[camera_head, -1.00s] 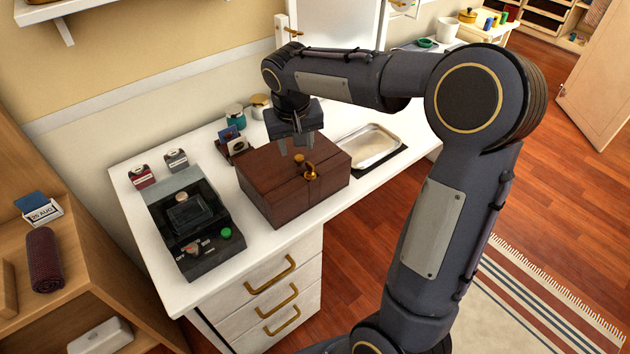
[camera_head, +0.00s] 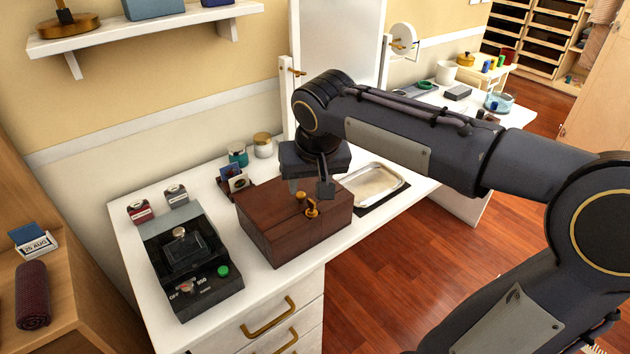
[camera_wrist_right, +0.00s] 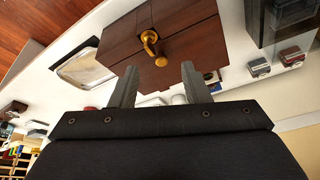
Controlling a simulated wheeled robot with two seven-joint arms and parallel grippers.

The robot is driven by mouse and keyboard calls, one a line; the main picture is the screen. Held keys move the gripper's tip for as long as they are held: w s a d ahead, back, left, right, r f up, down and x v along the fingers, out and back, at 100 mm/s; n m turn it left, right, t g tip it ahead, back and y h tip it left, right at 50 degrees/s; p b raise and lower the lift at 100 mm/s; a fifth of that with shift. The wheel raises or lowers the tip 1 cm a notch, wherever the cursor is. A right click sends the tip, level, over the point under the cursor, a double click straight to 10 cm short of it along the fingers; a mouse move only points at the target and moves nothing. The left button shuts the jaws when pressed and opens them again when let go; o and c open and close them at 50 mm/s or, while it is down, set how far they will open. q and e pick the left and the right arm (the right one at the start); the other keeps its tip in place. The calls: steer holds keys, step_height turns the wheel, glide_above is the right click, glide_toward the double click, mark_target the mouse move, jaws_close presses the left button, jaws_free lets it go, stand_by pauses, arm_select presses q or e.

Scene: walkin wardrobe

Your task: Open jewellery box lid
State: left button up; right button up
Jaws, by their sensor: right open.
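The jewellery box (camera_head: 285,230) is a dark brown wooden box on the white table, with its lid down. A gold knob (camera_head: 300,197) and a gold latch-like fitting (camera_head: 312,209) are on it. My right gripper (camera_head: 311,188) points down at the lid, open, with its fingers near the knob. In the right wrist view, the box (camera_wrist_right: 195,45) lies beyond the open fingertips (camera_wrist_right: 158,69). The knob (camera_wrist_right: 161,61) appears between them in the picture; whether the fingers touch it I cannot tell. My left gripper is not in view.
A black device (camera_head: 190,262) with a green button stands left of the box. A metal tray (camera_head: 372,186) lies to its right. A small picture holder (camera_head: 236,180) and jars (camera_head: 263,146) stand behind it. The table front is close to the box.

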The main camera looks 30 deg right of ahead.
steer(key=shift+s+a+m+p, duration=0.15)
steer(key=shift+s+p, duration=0.1)
steer(key=shift+s, duration=0.3)
steer(key=shift+s+a+m+p, duration=0.1)
steer(key=shift+s+a+p, duration=0.1)
steer(key=shift+s, duration=0.35)
steer(key=shift+s+a+m+p, duration=0.15)
steer(key=shift+s+p, duration=0.1)
steer(key=shift+s, duration=0.3)
steer(key=shift+s+r, duration=0.1)
